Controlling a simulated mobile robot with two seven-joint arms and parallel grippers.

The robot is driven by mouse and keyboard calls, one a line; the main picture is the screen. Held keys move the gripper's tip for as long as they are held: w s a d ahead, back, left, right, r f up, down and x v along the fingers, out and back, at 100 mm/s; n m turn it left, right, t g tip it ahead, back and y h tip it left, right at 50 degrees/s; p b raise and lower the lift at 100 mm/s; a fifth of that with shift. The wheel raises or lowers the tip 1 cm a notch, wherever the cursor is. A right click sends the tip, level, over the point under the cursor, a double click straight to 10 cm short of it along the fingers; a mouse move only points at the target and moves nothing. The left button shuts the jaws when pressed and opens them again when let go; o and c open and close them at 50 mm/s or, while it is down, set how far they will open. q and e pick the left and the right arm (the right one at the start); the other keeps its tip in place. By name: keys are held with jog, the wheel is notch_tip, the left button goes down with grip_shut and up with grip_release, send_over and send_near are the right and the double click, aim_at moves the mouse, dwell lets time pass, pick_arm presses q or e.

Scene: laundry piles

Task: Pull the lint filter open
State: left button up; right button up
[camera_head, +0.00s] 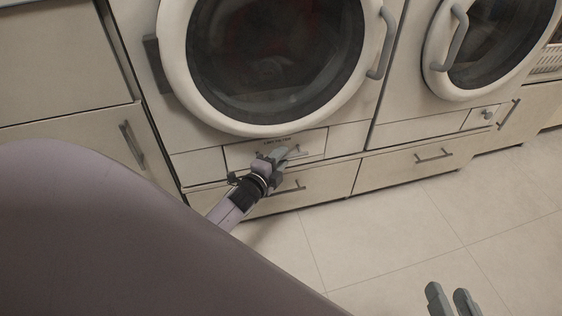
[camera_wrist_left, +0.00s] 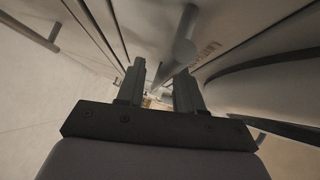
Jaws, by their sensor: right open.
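The lint filter (camera_head: 316,146) is a pale panel with printed lettering and a small bar handle, below the left machine's round door; its front looks flush with the machine. My left gripper (camera_head: 281,155) is at this panel and covers part of the handle. In the left wrist view, the two fingers of my left gripper (camera_wrist_left: 160,88) stand apart, with a grey bar handle (camera_wrist_left: 183,52) beyond and partly between their tips. I cannot tell whether they touch it. My right gripper (camera_head: 453,300) is open and empty above the floor at the lower right.
The left machine's round door (camera_head: 280,55) is shut, with a curved handle (camera_head: 384,45). A drawer with a bar handle (camera_head: 293,188) lies under the filter. A second machine (camera_head: 490,45) stands at the right. The tiled floor (camera_head: 400,230) in front is clear.

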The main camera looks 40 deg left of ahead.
pick_arm(q)
jog(key=shift+w, duration=0.25)
grip_shut()
jog(key=shift+s, duration=0.1)
pick_arm(e)
jog(key=shift+d+r, duration=0.1)
jog(key=shift+d, duration=0.05)
